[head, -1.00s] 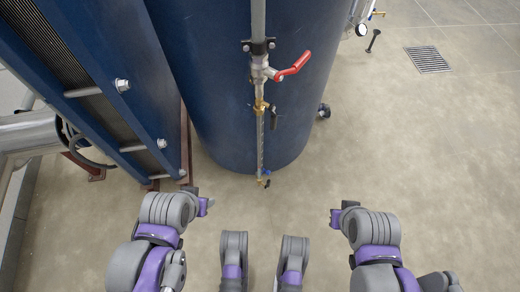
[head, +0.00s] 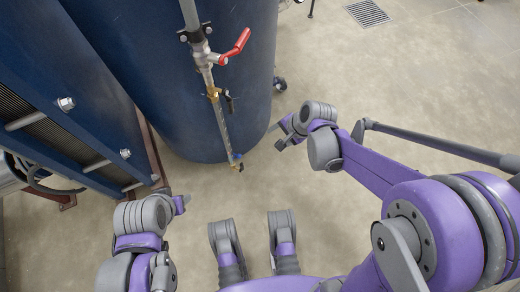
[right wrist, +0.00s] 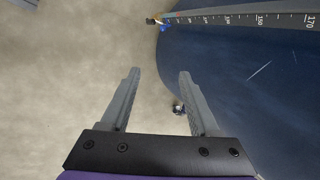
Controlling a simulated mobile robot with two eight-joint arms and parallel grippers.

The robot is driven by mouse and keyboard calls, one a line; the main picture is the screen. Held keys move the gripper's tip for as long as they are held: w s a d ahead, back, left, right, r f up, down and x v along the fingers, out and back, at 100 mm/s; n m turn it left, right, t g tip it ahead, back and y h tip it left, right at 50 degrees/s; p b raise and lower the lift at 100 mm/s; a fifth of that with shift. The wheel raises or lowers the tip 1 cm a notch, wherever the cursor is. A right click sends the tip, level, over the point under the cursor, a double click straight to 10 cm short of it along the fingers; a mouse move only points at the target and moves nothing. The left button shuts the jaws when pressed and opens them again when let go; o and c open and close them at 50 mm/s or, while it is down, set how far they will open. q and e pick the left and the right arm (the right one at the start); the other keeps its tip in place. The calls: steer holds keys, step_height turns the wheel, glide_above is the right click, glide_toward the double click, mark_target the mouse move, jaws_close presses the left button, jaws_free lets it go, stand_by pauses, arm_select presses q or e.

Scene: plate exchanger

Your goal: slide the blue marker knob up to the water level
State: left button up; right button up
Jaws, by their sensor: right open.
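The blue marker knob (head: 237,157) is small and sits near the lower end of the sight gauge (head: 221,122) on the blue tank. It also shows in the right wrist view (right wrist: 165,28), beside the end of the numbered scale (right wrist: 235,18). My right gripper (head: 281,135) is right of the gauge's lower end, apart from it. In the right wrist view its two fingers (right wrist: 159,75) are spread with nothing between them. My left gripper (head: 183,203) is low at the left; its jaws are too small to read. I cannot make out the water level.
The blue tank (head: 180,90) stands behind the gauge. A red-handled valve (head: 236,46) and a brass fitting (head: 213,92) with a dark lever stick out above the knob. The blue plate frame (head: 75,75) is at the left. The floor (head: 360,80) right of the tank is open.

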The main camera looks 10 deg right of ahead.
steer(key=w+a+f+m+y, duration=0.25)
steer(key=w+f+m, duration=0.4)
steer(key=f, duration=0.35)
steer(key=m+y+p, duration=0.2)
steer(key=m+y, duration=0.1)
steer(key=m, duration=0.4)
glide_toward(238, 156)
steer(key=b+x, duration=0.3)
steer(key=x, duration=0.4)
steer(key=shift+w+f, duration=0.15)
steer(key=shift+f, duration=0.4)
steer(key=shift+h, duration=0.25)
jaws_close()
